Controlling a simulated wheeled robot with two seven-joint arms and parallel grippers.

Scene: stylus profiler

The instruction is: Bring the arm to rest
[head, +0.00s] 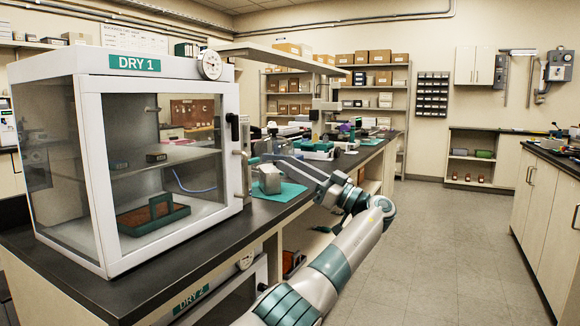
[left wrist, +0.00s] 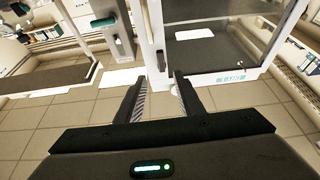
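My left arm reaches up from the bottom of the head view, bends at a teal elbow, and its forearm points back left over the bench. My left gripper (head: 272,158) is small there, near the right side of the white DRY 1 cabinet and above a teal mat. In the left wrist view my left gripper (left wrist: 163,95) has its two dark fingers apart, with nothing between them. A white-framed cabinet with a clear panel (left wrist: 215,52) lies beyond the fingertips. My right gripper is in neither view.
The DRY 1 cabinet (head: 165,225) stands on the dark bench (head: 240,232), its glass door apparently closed. A grey block (head: 269,180) sits on the teal mat (head: 291,191). Instruments and trays crowd the bench farther back. The floor aisle (head: 440,245) on the right is clear.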

